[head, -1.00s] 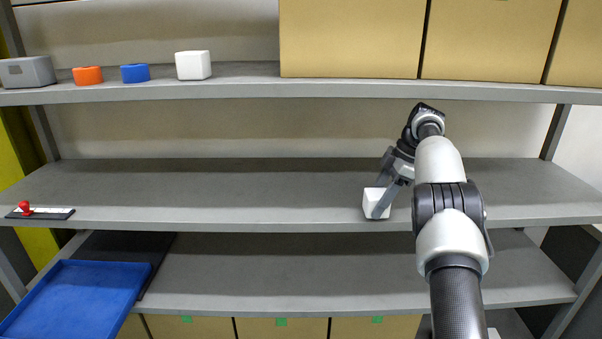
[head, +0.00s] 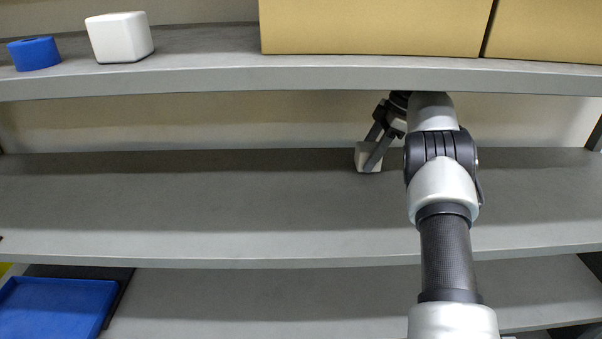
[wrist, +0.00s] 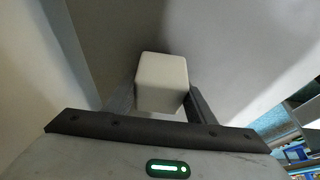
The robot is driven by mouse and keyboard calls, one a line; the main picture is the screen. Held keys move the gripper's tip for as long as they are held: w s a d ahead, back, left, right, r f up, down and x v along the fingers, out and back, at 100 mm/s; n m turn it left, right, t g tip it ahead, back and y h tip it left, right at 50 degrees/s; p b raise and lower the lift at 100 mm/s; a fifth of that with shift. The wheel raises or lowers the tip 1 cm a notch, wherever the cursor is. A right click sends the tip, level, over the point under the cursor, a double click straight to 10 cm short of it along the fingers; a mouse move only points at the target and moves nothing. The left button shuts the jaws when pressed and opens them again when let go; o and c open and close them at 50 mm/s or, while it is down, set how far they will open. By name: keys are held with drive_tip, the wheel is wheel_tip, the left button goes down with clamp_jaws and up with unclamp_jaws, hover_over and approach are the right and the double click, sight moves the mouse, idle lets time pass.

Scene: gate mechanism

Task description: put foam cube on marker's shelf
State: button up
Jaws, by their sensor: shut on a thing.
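A white foam cube (head: 364,157) is between the fingers of my gripper (head: 373,153), at the back of the middle shelf (head: 200,205). I cannot tell whether its underside touches the shelf. In the wrist view the cube (wrist: 162,82) sits upright between the two dark fingers of my gripper (wrist: 162,102), which are shut on it. Part of the cube is hidden behind a finger in the head view. No marker can be made out in the current views.
The upper shelf (head: 200,78) holds another white block (head: 119,37), a blue piece (head: 34,54) and large tan boxes (head: 370,25). It hangs over the cube. A blue tray (head: 55,305) is at the lower left. The middle shelf is bare left of my gripper.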

drive_tip(key=a+b, duration=0.3)
drive_tip(key=a, duration=1)
drive_tip(key=shift+s+a, duration=0.15)
drive_tip(key=a, duration=0.3)
drive_tip(key=shift+a+b, duration=0.25)
drive_tip(key=shift+b, duration=0.05)
drive_tip(key=shift+a+f+b, duration=0.1)
drive_tip(key=shift+f+b, duration=0.35)
drive_tip(key=shift+f, duration=0.3)
drive_tip(key=o, duration=1)
drive_tip(key=shift+f, duration=0.1)
